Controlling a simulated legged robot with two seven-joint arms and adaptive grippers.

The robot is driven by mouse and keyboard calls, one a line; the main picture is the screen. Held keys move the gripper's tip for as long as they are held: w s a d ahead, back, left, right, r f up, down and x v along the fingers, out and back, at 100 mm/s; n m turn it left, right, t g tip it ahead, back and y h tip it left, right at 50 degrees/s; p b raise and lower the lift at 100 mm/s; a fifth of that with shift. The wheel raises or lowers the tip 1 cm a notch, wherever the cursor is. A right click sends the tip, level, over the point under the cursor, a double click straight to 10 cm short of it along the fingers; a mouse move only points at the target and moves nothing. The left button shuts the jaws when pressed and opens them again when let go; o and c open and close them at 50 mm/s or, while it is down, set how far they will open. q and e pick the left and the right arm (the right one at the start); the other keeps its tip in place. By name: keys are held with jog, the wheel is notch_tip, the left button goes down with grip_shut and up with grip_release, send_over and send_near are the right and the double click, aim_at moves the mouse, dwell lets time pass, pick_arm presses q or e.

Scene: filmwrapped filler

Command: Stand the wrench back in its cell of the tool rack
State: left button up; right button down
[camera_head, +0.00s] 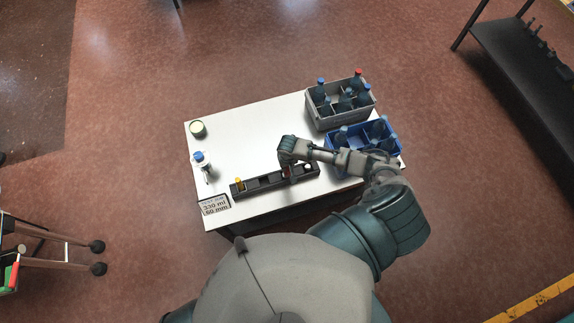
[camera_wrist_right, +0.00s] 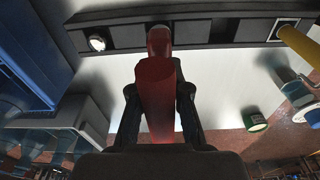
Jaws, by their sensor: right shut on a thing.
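The tool rack (camera_head: 262,182) is a long dark block with a row of cells, lying along the table's near edge. My right gripper (camera_head: 286,160) is over its right half. In the right wrist view the gripper (camera_wrist_right: 159,98) is shut on a red tool, which I take as the wrench (camera_wrist_right: 156,95). The wrench's far end overlaps the rack (camera_wrist_right: 215,30); I cannot tell if it is inside a cell. A yellow-handled tool (camera_head: 239,183) stands in the rack's left end, and a pale round-topped item (camera_head: 307,167) in its right end. My left gripper is not in view.
A grey crate (camera_head: 322,124) and a blue crate (camera_head: 365,152), both holding bottles, stand on the table's right side. A blue-capped bottle (camera_head: 199,162), a can (camera_head: 197,129) and a printed label (camera_head: 214,206) are on the left. The white tabletop's middle (camera_head: 250,135) is clear.

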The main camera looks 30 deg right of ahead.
jog(key=shift+f+b, duration=0.45)
jog(key=shift+f, duration=0.45)
jog(key=c, duration=1.1)
grip_release()
jog(key=shift+r, duration=0.1)
jog(key=shift+o, duration=0.2)
jog(key=r, duration=0.8)
jog(key=s+r, duration=0.1)
jog(key=r, duration=0.2)
jog(key=shift+a+r, duration=0.1)
jog(key=shift+r, duration=0.3)
